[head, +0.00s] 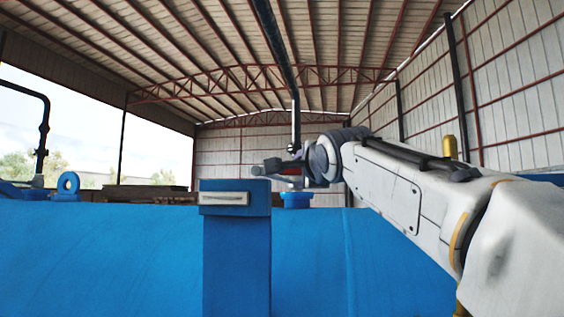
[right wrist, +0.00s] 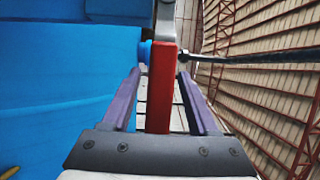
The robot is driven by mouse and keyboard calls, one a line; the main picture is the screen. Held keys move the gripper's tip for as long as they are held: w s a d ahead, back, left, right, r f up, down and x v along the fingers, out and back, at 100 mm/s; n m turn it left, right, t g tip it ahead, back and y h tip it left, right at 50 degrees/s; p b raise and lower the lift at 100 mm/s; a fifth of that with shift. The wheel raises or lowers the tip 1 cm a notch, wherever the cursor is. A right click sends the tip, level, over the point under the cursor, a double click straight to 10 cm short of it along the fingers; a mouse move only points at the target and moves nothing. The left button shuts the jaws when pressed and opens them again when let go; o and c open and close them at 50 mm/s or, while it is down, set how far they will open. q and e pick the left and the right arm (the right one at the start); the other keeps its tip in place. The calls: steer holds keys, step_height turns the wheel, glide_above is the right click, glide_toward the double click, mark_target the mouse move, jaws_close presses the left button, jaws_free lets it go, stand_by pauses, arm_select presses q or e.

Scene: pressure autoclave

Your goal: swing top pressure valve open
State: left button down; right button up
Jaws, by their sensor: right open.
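The top pressure valve stands on a blue flanged stub (head: 296,200) on top of the autoclave, with a pipe (head: 296,115) rising above it. My right gripper (head: 266,167) is at the valve and hides most of it. In the right wrist view, a long red valve handle (right wrist: 161,95) lies between the two purple fingers of my right gripper (right wrist: 158,78). The fingers are open, one on each side of the handle, with gaps visible. My left gripper is not in view.
The blue autoclave body (head: 130,250) fills the lower part of the head view. A blue upright post (head: 236,270) with a small plate stands in front of the valve. A blue lifting eye (head: 68,184) and a dark bent pipe (head: 44,125) are at the left. Air above is mostly free.

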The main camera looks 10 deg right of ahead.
steer(key=shift+w, duration=0.2)
jaws_close()
stand_by(1.3)
